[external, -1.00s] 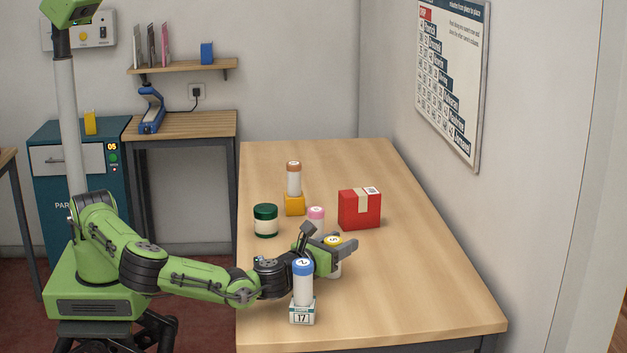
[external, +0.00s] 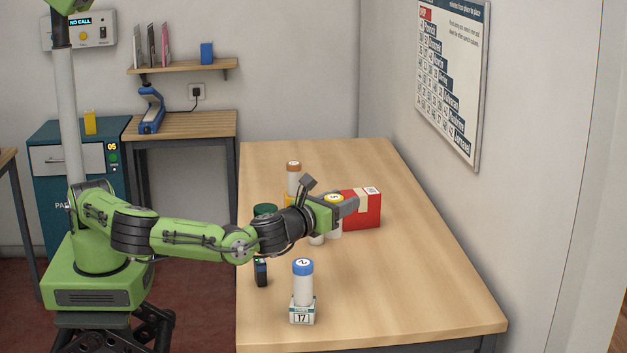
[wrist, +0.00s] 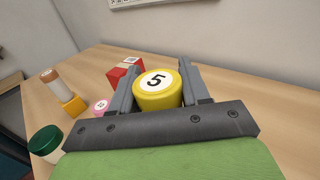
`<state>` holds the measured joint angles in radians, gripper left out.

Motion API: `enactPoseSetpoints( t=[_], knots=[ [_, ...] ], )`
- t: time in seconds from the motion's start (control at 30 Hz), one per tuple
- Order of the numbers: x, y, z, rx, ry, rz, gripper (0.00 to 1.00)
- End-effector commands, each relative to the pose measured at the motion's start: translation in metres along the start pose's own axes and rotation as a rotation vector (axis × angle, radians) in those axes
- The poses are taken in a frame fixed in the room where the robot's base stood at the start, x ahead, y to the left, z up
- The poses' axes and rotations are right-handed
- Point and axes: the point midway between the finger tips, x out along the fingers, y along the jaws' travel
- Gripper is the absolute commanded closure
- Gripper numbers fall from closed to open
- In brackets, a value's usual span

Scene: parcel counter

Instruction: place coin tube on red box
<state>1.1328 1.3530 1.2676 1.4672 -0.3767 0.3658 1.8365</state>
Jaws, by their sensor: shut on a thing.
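The coin tube (external: 334,230) is white with a yellow cap marked 5. My gripper (external: 345,202) is shut on it near the cap and holds it upright, apparently above the counter. In the wrist view the yellow cap (wrist: 158,84) sits between the two fingers of my gripper (wrist: 158,74). The red box (external: 368,212) stands on the counter just behind and right of the tube, with my gripper covering its left part. It also shows in the wrist view (wrist: 115,76), partly behind the left finger.
A blue-capped tube (external: 303,286) stands on a calendar block (external: 302,315) in front. A brown-capped tube (external: 293,178) stands on a yellow box (wrist: 74,106). A pink-capped tube (wrist: 101,106), a green-lidded jar (wrist: 45,140) and a small black object (external: 261,271) stand nearby. The right side is clear.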

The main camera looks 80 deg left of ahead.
Motion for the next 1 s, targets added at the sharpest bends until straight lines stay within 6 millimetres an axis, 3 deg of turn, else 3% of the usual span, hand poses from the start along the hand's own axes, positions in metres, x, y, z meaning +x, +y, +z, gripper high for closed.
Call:
enactPoseSetpoints(
  t=[0.17,0.37,0.5,0.6,0.7,0.8,1.0],
  knots=[
    [0.031,0.009,0.003,-0.001,-0.001,-0.025,0.92],
    [0.113,0.04,0.016,-0.006,-0.001,-0.152,0.92],
    [0.168,0.078,0.045,-0.015,-0.004,-0.279,0.92],
    [0.194,0.104,0.074,-0.016,-0.006,-0.364,0.92],
    [0.205,0.121,0.092,-0.012,-0.006,-0.412,0.92],
    [0.208,0.127,0.096,-0.006,-0.002,-0.432,0.92],
    [0.209,0.128,0.048,-0.001,0.002,-0.435,0.92]
  ],
)
